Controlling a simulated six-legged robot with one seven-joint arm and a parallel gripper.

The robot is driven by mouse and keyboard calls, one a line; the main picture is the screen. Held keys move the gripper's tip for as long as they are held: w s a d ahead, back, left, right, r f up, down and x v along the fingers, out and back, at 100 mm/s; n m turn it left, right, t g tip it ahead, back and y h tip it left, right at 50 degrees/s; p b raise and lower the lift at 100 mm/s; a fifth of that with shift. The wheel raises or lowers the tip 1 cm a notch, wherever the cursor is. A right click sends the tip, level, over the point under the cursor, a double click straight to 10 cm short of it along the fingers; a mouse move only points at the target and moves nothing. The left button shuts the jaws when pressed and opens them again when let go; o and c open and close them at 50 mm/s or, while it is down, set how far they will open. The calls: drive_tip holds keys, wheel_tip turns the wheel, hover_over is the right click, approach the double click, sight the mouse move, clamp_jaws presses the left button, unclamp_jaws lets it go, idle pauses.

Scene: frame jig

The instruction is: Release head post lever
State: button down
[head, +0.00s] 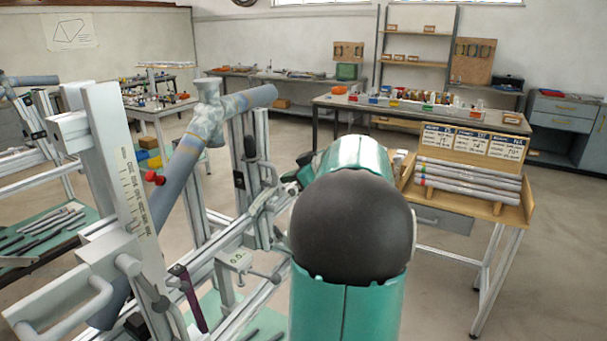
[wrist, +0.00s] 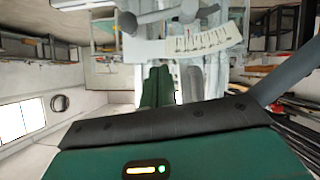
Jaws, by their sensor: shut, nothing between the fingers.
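The frame jig stands at left in the head view, with a tall post (head: 122,165) carrying a printed scale and a red knob (head: 153,177). A blue-grey frame tube with a lugged head (head: 207,118) is held in it. A black-handled lever (head: 250,147) stands upright on the post behind the head tube; I cannot tell if it is the head post lever. A dark red lever (head: 188,298) hangs lower down. My gripper (wrist: 158,72) is shut and empty in the wrist view, below the scale plate (wrist: 205,40). In the head view my arm mostly hides it.
A bench with parts bins (head: 420,105) and a tube rack (head: 468,180) stand at right. A second jig and tool table are at far left. Open floor lies between the jig and the right bench. Jig rails run close beside my arm.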

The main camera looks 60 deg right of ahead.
drive_tip(key=f, duration=0.2)
drive_tip(key=w+f, duration=0.1)
drive_tip(key=shift+d+f, duration=0.25)
drive_tip(key=shift+d, duration=0.1)
drive_tip(key=shift+s+d+f, duration=0.1)
drive_tip(key=shift+f, duration=0.5)
drive_tip(key=shift+s, duration=0.1)
drive_tip(key=shift+d+f+m+y, duration=0.3)
drive_tip(key=shift+f+m+y, duration=0.05)
drive_tip(key=shift+m+y, duration=0.15)
drive_tip(key=f+m+y, duration=0.1)
drive_tip(key=d+f+m+y, duration=0.1)
drive_tip(key=shift+f+m+y, duration=0.2)
drive_tip(key=shift+m+y, duration=0.2)
drive_tip(key=shift+d+f, duration=0.1)
drive_tip(key=shift+f, duration=0.55)
